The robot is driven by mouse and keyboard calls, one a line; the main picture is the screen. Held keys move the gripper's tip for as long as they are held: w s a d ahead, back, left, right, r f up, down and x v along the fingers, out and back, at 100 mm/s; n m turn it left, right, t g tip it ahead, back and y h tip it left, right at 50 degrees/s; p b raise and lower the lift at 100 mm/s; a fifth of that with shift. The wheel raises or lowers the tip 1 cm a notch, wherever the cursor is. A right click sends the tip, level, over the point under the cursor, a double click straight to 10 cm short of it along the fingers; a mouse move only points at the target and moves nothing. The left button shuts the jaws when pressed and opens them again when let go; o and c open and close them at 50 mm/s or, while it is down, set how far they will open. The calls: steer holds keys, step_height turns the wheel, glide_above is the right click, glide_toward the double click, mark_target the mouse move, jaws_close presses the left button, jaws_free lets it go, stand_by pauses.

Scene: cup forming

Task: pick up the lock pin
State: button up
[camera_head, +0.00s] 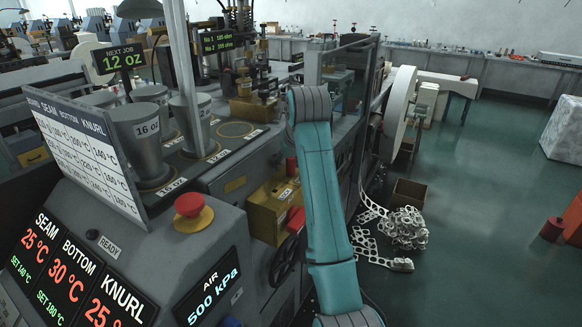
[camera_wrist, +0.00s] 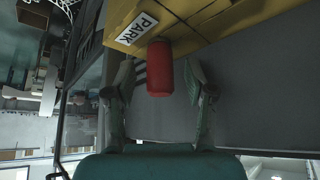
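A red cylinder, which I take to be the lock pin (camera_wrist: 159,70), stands out from a yellow box (camera_wrist: 205,22) beside a white PARK label (camera_wrist: 137,28) in the wrist view. My gripper (camera_wrist: 158,74) is open, with one finger on each side of the red cylinder. Gaps show between the cylinder and both fingers. In the head view, a red part (camera_head: 296,218) shows at a yellow box (camera_head: 265,213), and a smaller red part (camera_head: 291,166) is above it. I cannot tell which is the pin. My gripper is hidden there.
A dark handwheel (camera_head: 285,262) is below the yellow box. A red stop button (camera_head: 193,212) sits on the control panel at left. Scrap strip (camera_head: 404,228) is heaped on the floor right of my arm. Open floor lies further right.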

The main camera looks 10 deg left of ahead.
jaws_close()
steer(key=shift+r, duration=0.1)
